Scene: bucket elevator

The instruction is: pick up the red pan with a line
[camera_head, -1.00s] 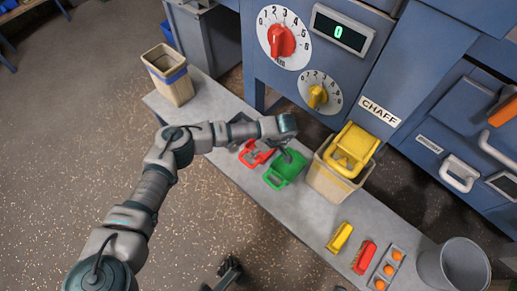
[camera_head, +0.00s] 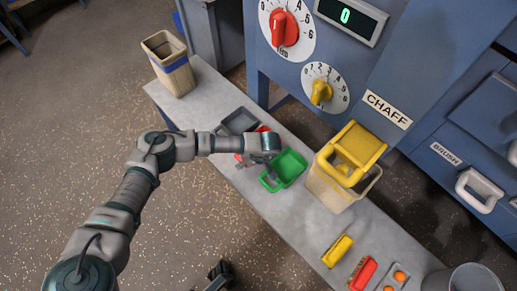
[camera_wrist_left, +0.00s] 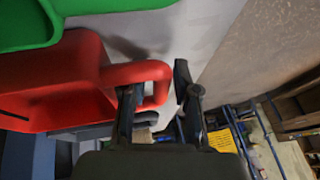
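The red pan (camera_head: 262,129) lies on the grey bench, mostly hidden under my left gripper in the head view. In the left wrist view the red pan (camera_wrist_left: 60,85) shows a dark line on its side and a looped handle. My left gripper (camera_wrist_left: 183,78) is open, its two fingers apart at the handle loop. One finger overlaps the loop and the other is to its right; contact is unclear. In the head view my left gripper (camera_head: 246,163) points down at the pan. My right gripper (camera_head: 221,270) is at the bottom edge, its opening unclear.
A green pan (camera_head: 291,163) sits close beside the red one, and a grey pan (camera_head: 235,121) lies behind. A yellow pan (camera_head: 355,146) sits on a beige bin (camera_head: 327,190). Brushes lie nearer the front. The bench (camera_head: 285,220) is bare in front of the green pan.

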